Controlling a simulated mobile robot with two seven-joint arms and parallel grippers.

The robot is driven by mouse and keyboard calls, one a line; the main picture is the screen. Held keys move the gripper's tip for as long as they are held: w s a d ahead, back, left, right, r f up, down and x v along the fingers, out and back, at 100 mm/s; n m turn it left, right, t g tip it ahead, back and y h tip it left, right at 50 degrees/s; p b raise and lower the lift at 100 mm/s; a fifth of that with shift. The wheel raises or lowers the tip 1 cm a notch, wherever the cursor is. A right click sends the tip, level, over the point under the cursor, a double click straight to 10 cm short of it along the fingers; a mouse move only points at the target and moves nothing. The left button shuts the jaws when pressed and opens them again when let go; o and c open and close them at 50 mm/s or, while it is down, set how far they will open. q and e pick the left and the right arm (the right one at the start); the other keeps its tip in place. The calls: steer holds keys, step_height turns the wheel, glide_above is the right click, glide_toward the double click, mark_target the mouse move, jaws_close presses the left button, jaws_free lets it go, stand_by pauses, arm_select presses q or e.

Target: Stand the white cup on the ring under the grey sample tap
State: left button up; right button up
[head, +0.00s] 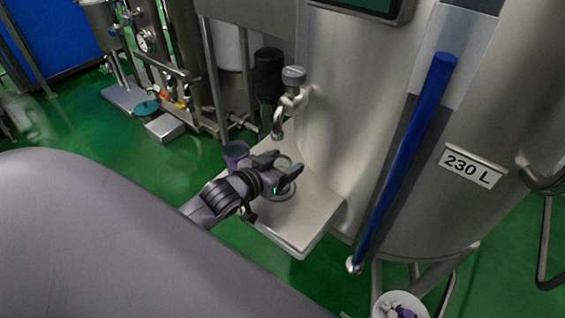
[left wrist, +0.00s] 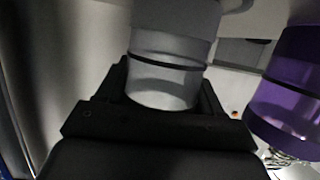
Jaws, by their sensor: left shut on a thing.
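My left gripper (head: 283,172) is over the steel shelf (head: 310,212), below the grey sample tap (head: 279,122). It is shut on the white cup (left wrist: 165,75), which looks pale, with a dark band around it, in the left wrist view. In the head view the gripper mostly hides the cup. I cannot tell whether the cup touches the ring. My right gripper is not in view.
A purple cup (head: 236,152) stands at the shelf's back left, and a purple cup (left wrist: 290,90) shows right of the fingers in the wrist view. The steel tank (head: 345,110) rises behind the shelf. A blue tube (head: 405,160) runs down it. A white bin (head: 400,300) is at lower right.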

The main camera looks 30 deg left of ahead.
arm_select(q)
steer(key=shift+f, duration=0.2)
steer(key=o, duration=1)
steer(key=shift+r, duration=0.1)
steer(key=shift+r, duration=0.1)
steer(key=v, duration=1.2)
